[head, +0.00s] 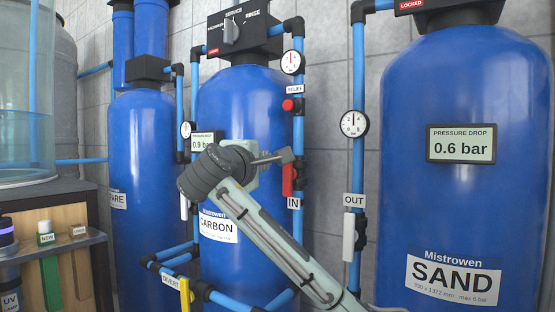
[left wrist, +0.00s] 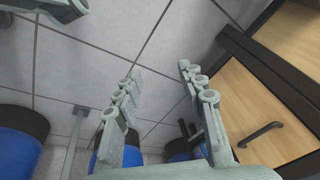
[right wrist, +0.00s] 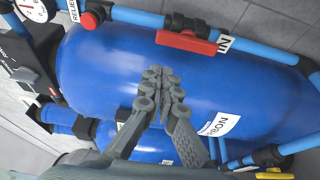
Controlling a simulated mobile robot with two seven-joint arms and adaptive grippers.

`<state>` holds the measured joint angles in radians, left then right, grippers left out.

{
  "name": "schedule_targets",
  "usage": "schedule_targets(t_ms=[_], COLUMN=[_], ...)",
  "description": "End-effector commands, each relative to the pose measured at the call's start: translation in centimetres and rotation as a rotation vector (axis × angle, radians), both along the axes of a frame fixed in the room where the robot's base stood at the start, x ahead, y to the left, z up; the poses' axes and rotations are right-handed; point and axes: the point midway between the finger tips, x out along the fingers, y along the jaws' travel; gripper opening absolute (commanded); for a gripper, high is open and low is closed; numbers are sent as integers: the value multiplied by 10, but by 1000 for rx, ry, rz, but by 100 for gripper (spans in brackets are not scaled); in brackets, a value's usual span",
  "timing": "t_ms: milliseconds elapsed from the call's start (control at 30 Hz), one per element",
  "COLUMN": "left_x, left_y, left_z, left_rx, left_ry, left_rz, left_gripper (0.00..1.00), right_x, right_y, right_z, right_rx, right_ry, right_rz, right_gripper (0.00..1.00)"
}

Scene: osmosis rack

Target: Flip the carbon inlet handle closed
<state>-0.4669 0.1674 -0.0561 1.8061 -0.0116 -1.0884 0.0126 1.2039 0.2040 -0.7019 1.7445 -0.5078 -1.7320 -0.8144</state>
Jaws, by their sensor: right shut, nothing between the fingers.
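The carbon inlet handle (head: 288,180) is red and lies along the vertical blue pipe to the right of the CARBON tank (head: 245,110), just above the IN label (head: 293,204). In the right wrist view the red handle (right wrist: 187,41) lies along its pipe, beyond the fingertips and apart from them. My right gripper (head: 280,156) is shut and empty, in front of the tank near the handle's upper end. Its shut fingers also show in the right wrist view (right wrist: 162,75). My left gripper (left wrist: 158,72) is open and empty, seen only in the left wrist view, over the floor.
A red relief knob (head: 290,105) and a gauge (head: 292,62) sit higher on the same pipe. The SAND tank (head: 465,200) stands at the right, with the OUT pipe (head: 359,90) before it. A yellow handle (head: 185,290) is low at the front. A wooden cabinet (left wrist: 275,80) is beside my left gripper.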

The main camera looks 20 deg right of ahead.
Motion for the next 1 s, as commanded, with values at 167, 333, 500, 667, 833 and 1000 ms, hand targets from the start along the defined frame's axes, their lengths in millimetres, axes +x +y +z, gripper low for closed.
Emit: schedule_targets(t_ms=[167,333,500,667,833,1000], left_x=[-2,-3,-7,-20,-30,-35], left_y=[1,1,3,6,9,11], left_z=[-1,0,-16,-38,-54,-61], left_rx=[2,-1,2,15,24,28], left_ry=[5,3,16,36,49,56], left_rz=[1,0,-4,-21,-34,-40], left_gripper=[40,40,40,40,40,40], right_x=[0,9,33,58,77,84], right_y=[0,-7,-23,-38,-50,-54], right_z=[-1,0,1,1,0,-1], right_rx=[1,0,1,1,1,2], right_ry=[0,2,3,3,2,1], right_rz=[1,-2,-4,-2,0,1], right_gripper=[0,0,0,0,0,0])
